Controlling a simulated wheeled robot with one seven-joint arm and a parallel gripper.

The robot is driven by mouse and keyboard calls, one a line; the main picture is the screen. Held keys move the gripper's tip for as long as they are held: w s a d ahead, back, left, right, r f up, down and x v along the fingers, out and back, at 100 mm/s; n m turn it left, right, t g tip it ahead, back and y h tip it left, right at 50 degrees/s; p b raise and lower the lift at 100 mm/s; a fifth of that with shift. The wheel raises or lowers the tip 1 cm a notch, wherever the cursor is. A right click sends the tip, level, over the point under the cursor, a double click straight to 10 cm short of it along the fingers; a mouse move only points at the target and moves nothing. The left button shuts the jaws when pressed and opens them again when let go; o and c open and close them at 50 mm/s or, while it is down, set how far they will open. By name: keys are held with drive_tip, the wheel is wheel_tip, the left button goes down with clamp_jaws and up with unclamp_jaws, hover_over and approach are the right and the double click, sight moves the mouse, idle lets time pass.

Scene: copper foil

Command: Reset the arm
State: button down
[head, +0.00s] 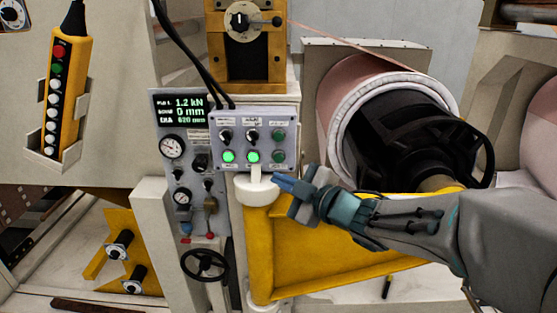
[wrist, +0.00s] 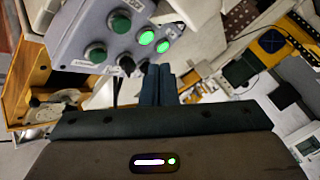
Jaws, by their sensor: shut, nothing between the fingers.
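My gripper (head: 278,181) is shut and empty, with its two blue fingers together. In the head view its tips are beside a white lever (head: 255,172) on a round white cap, just below the grey switch box (head: 290,116). I cannot tell whether the tips touch the lever. My arm reaches in from the right. In the wrist view the shut fingers (wrist: 158,84) point toward the same box (wrist: 80,32), with two lit green buttons close ahead.
A gauge panel (head: 173,122) with a lit display stands left of the box. A yellow frame (head: 258,250) lies below my gripper. A copper foil roll (head: 345,92) is at the right. A yellow button pendant (head: 68,85) hangs at the far left.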

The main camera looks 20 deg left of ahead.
drive_tip(key=w+d+f+m+t+h, duration=0.1)
drive_tip(key=d+f+m+t+h, duration=0.15)
drive_tip(key=d+m+h, duration=0.55)
drive_tip(key=w+d+f+m+t+h, duration=0.1)
drive_tip(key=d+f+m+h, duration=0.3)
drive_tip(key=d, duration=0.8)
drive_tip(key=s+d+f+m+g+h, duration=0.1)
drive_tip(key=s+d+f+m+g, duration=0.1)
drive_tip(key=s, duration=0.4)
drive_tip(key=s+d+f+m+g+h, duration=0.1)
drive_tip(key=s+d+f+m+g, duration=0.1)
drive_tip(key=s, duration=0.5)
drive_tip(key=s+d+f+m+g, duration=0.2)
drive_tip(key=s+d+m+g, duration=0.2)
drive_tip(key=s+m+g, duration=0.1)
drive_tip(key=shift+s+f+m+h, duration=0.25)
drive_tip(key=shift+s+m+h, duration=0.15)
drive_tip(key=shift+s, duration=0.4)
